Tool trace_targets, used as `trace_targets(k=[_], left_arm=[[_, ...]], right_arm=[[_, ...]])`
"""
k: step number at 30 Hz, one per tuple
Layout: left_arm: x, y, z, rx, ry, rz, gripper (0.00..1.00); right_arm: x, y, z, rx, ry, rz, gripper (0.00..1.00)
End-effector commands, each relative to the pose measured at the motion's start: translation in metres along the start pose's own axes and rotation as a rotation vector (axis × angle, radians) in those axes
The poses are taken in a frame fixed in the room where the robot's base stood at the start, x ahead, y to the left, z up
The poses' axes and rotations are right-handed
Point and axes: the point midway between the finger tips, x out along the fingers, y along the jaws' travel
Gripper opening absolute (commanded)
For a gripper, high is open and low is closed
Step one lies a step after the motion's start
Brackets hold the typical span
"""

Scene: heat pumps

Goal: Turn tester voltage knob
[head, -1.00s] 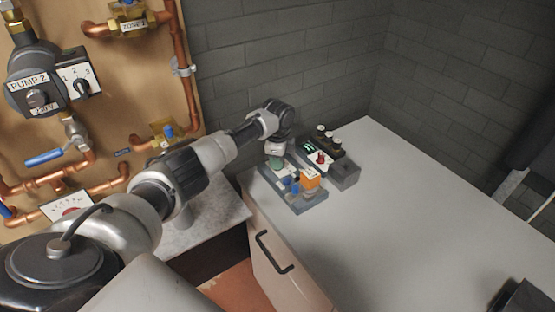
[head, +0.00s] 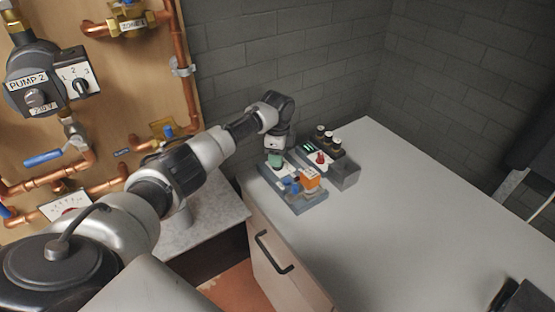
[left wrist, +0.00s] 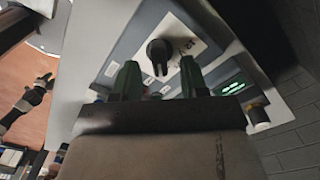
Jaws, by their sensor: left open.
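My left gripper (head: 276,160) points down over the back left of a grey tester unit (head: 309,207) on the counter. In the left wrist view, its two green fingers (left wrist: 158,78) are open and apart. A black knob (left wrist: 160,52) on a white label lies just beyond the fingertips, roughly centred between them. I cannot tell whether the fingers touch it. A lit green display (left wrist: 231,88) is right of the fingers. In the head view, a red knob (head: 320,158) sits on a white panel to the gripper's right. My right gripper is not recognisable.
An orange block (head: 309,180) and blue parts stand near the unit's front. A grey box (head: 345,176) and dark terminals (head: 328,138) are on its right and back. A pipe board with Pump 2 (head: 35,80) is at left.

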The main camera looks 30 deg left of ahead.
Motion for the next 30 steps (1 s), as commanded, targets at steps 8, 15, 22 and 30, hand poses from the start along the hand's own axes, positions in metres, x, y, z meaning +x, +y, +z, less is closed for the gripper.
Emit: trace_targets(k=[8,15,22,30], left_arm=[[-0.056,-0.001,-0.001,0.002,0.002,-0.005,0.44],[-0.084,0.000,0.000,0.002,0.001,-0.002,0.44],[-0.087,0.000,0.000,0.002,0.000,-0.001,0.44],[-0.087,0.000,0.000,0.002,0.000,-0.001,0.44]], right_arm=[[0.009,0.000,0.001,0.000,0.000,0.001,0.43],[0.011,0.000,0.001,-0.001,0.000,0.001,0.43],[0.011,0.000,0.001,-0.001,0.000,0.001,0.43],[0.011,0.000,0.001,0.000,0.000,0.001,0.43]])
